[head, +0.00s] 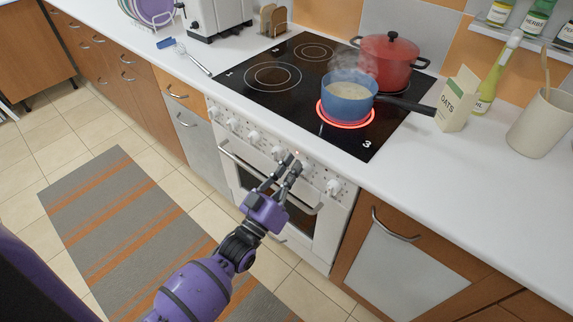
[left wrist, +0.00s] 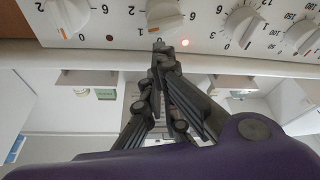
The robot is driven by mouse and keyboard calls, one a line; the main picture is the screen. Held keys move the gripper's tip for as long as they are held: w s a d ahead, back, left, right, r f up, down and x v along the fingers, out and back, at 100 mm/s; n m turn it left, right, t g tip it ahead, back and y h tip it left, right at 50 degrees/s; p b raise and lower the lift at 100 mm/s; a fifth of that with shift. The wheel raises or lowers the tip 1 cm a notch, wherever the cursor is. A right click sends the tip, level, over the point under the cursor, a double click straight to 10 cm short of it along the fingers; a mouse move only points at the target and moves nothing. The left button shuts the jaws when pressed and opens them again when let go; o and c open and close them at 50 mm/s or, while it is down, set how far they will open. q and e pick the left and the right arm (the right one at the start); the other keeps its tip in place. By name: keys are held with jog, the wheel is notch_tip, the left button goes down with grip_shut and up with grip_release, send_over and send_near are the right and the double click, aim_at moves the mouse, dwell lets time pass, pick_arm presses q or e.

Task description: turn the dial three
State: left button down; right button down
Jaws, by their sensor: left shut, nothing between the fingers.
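A row of white dials runs along the stove's front panel in the head view, among them a dial (head: 253,136) left of my gripper and a dial (head: 333,187) at the right end. I cannot tell which one is dial three. My left gripper (head: 291,163) is shut and empty, its fingertips at the panel. In the left wrist view the closed fingertips (left wrist: 160,47) are just below a white dial (left wrist: 165,18) with an orange mark; touching or apart, I cannot tell. Another dial (left wrist: 243,22) is to its right. The right gripper is not in view.
The front-right burner, marked 3, glows red under a steaming blue pot (head: 348,97). A red lidded pot (head: 388,60) stands behind it. The oven handle (head: 262,180) runs below the dials. An oats box (head: 458,100) and an oil bottle (head: 492,80) stand right of the cooktop.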

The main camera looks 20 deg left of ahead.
pick_arm(q)
jog(key=shift+d+f, duration=0.1)
jog(key=shift+f, duration=0.25)
jog(key=m, duration=0.1)
jog(key=m+h+b, duration=0.1)
jog(key=m, duration=0.1)
jog(key=d+f+m+h, duration=0.1)
jog(key=m, duration=0.1)
jog(key=shift+s+g, duration=0.25)
jog(key=shift+g, duration=0.05)
jog(key=shift+d, duration=0.1)
